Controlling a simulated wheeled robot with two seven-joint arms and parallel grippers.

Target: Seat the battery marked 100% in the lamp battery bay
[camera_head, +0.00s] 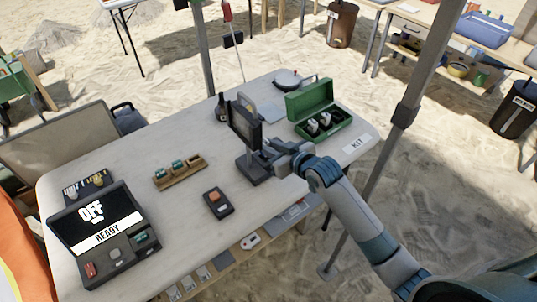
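The lamp (243,128) stands upright on the table, with a dark panel head and a dark base (253,170). My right gripper (272,152) is close to the lamp's right side, just above its base. Its fingers are too small and partly hidden, so I cannot tell if they are open, shut or touching the lamp, or if a battery is between them. The battery bay cannot be made out. A green block (140,237) sits on the console (118,262). No 100% mark is legible. My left gripper is not in view.
A small dark device with an orange top (217,203) lies in front of the lamp. An open green case (322,128) stands behind right, near a KIT label (357,144). A dark bottle (221,108) stands left of the lamp.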

